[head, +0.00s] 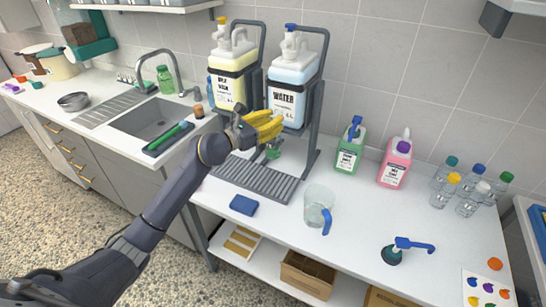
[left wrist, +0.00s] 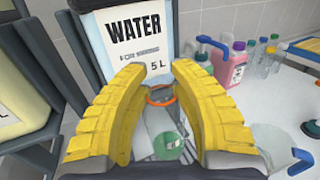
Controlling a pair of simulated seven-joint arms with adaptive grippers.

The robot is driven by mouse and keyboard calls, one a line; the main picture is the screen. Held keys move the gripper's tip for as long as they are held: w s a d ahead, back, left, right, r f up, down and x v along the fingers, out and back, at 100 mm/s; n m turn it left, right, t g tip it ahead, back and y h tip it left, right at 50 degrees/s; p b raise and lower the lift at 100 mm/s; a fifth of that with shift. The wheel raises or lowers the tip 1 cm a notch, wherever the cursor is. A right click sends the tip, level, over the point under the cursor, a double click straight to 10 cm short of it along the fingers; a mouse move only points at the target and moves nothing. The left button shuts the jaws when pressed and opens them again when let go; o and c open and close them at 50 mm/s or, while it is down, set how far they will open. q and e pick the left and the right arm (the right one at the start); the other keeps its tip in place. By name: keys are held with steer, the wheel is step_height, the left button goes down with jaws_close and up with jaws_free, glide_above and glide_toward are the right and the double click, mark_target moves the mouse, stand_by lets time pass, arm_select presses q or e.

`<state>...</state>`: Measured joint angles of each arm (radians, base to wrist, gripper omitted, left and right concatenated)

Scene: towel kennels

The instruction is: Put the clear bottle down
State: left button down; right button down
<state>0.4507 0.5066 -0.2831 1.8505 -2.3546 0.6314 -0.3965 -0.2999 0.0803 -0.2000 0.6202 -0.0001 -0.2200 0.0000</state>
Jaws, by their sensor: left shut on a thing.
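My left gripper (head: 262,127) has yellow fingers and is in front of the white WATER container (head: 287,92), above the grey slatted drip tray (head: 255,180). It is shut on the clear bottle, which shows between the fingers in the left wrist view (left wrist: 160,120) with an orange ring near the fingertips and a round green part below. In the head view the fingers hide most of the bottle; only a green part (head: 273,153) shows under them. I cannot tell whether the bottle touches the tray. My right gripper is not in view.
A clear jug with a blue handle (head: 318,205) and a blue sponge (head: 243,205) stand in front of the tray. Green (head: 350,152) and pink (head: 394,166) jugs are to the right, then several clear capped bottles (head: 467,200). A blue-handled pump (head: 392,254) lies near the front edge.

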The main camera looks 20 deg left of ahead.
mark_target(267, 156)
arm_select(q)
step_height(267, 156, down, 13)
steer(key=shift+f, duration=0.15)
stand_by(0.6)
steer(key=shift+f, duration=0.15)
steer(key=c, duration=1.2)
jaws_free()
steer(key=shift+o, duration=0.2)
steer(key=v, duration=1.2)
